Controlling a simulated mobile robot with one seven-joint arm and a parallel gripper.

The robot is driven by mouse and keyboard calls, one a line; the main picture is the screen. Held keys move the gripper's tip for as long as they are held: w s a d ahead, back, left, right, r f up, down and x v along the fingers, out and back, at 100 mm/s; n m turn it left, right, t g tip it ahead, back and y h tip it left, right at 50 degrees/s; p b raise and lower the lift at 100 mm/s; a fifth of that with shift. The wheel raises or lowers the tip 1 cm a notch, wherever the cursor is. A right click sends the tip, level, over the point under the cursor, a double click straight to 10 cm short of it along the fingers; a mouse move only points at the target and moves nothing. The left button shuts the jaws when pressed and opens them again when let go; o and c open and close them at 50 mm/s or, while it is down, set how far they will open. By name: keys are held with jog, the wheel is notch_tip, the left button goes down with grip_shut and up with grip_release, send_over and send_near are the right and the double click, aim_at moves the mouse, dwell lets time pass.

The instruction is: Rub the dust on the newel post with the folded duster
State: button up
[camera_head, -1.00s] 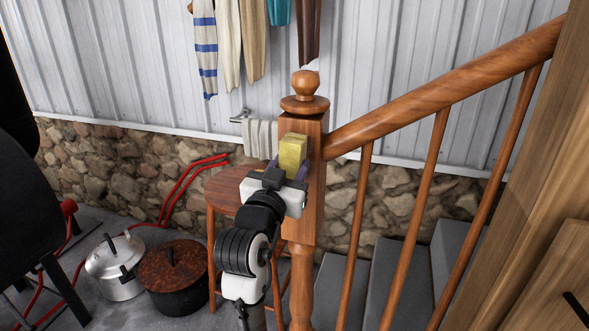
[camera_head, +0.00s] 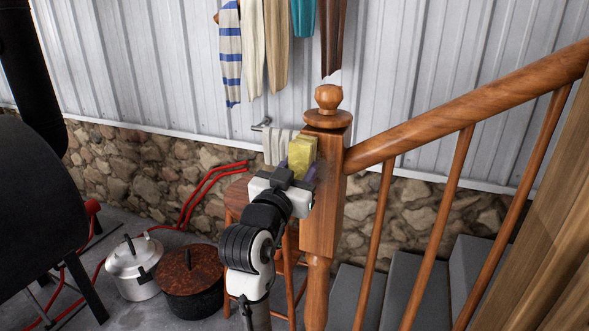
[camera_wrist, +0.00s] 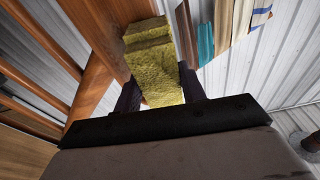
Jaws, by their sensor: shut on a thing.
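The newel post (camera_head: 322,200) is a square wooden post with a ball top, at the foot of the stair rail in the head view. The folded duster (camera_head: 303,153) is a yellow block in my gripper (camera_head: 300,170), up against the left side of the post's upper block. In the wrist view the yellow duster (camera_wrist: 158,75) sits between the dark fingers of my gripper (camera_wrist: 160,92), with the wooden post (camera_wrist: 100,40) close on its left. Whether the duster touches the post is unclear. I cannot make out the dust; the post face behind the duster is hidden.
A wooden handrail (camera_head: 450,112) with balusters runs up right from the post. A round stool (camera_head: 238,195) stands behind my arm. A silver pot (camera_head: 131,262) and a brown-lidded pot (camera_head: 192,280) sit on the floor at left, near a black stove (camera_head: 35,190). Clothes (camera_head: 277,45) hang behind.

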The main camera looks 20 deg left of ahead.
jog(key=shift+s+d+p, duration=0.1)
jog(key=shift+d+p, duration=0.2)
jog(key=shift+d, duration=3.2)
jog(key=shift+s+a, duration=0.15)
jog(key=shift+s, duration=0.35)
jog(key=shift+s+b, duration=1.35)
jog(key=shift+s, duration=1.2)
jog(key=shift+s+f+b, duration=0.1)
jog(key=shift+f+b, duration=0.05)
jog(key=shift+b, duration=0.45)
